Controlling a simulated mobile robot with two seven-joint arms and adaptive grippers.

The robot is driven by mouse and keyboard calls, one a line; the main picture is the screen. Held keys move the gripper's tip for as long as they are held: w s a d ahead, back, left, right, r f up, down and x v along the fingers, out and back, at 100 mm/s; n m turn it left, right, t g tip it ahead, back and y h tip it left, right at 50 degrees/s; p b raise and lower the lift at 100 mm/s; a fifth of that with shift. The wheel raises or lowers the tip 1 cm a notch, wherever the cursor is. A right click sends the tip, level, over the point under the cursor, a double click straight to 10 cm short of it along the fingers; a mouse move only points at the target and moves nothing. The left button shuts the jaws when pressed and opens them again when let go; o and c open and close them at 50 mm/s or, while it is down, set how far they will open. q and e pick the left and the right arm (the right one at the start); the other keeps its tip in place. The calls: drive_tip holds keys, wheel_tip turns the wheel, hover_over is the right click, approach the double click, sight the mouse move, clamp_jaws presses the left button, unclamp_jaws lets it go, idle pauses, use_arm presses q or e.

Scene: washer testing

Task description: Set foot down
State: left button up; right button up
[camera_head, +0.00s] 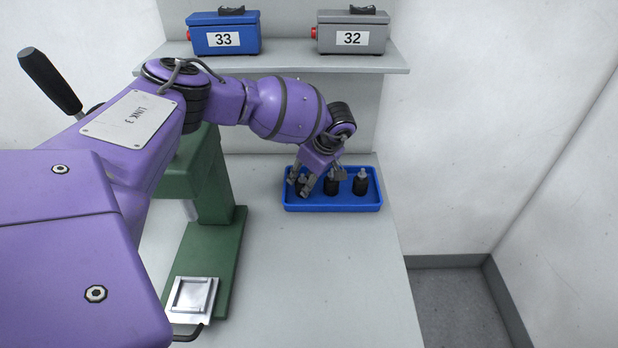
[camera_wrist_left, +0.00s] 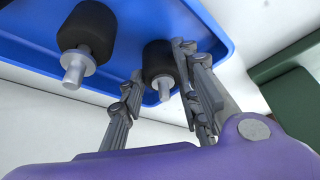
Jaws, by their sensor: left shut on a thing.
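A blue tray (camera_head: 333,207) stands on the bench and holds black cylindrical feet with grey metal studs on top. My left gripper (camera_head: 303,184) is at the left end of the tray, shut on the leftmost foot (camera_wrist_left: 157,58). Its fingers lie on both sides of that foot in the left wrist view. The foot is upright, in or just above the tray; I cannot tell whether it touches the floor. The middle foot (camera_head: 330,187) and the right foot (camera_head: 360,184) stand free. One of them shows in the left wrist view (camera_wrist_left: 92,30). My right gripper is not in view.
A green press (camera_head: 215,215) with a metal plate (camera_head: 192,297) stands left of the tray, partly behind my arm. A shelf (camera_head: 290,62) above holds a blue box marked 33 (camera_head: 225,34) and a grey box marked 32 (camera_head: 352,34). The bench front is clear.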

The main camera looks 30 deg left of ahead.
use_arm(q)
drive_tip(key=shift+w+a, duration=0.15)
drive_tip(key=shift+a, duration=0.15)
drive_tip(key=o, duration=0.9)
drive_tip(key=shift+w+a+f, duration=0.1)
drive_tip(key=shift+c, duration=0.2)
drive_tip(key=o, duration=0.3)
drive_tip(key=shift+o, duration=0.2)
drive_tip(key=v, duration=1.2)
drive_tip(key=shift+r, duration=0.25)
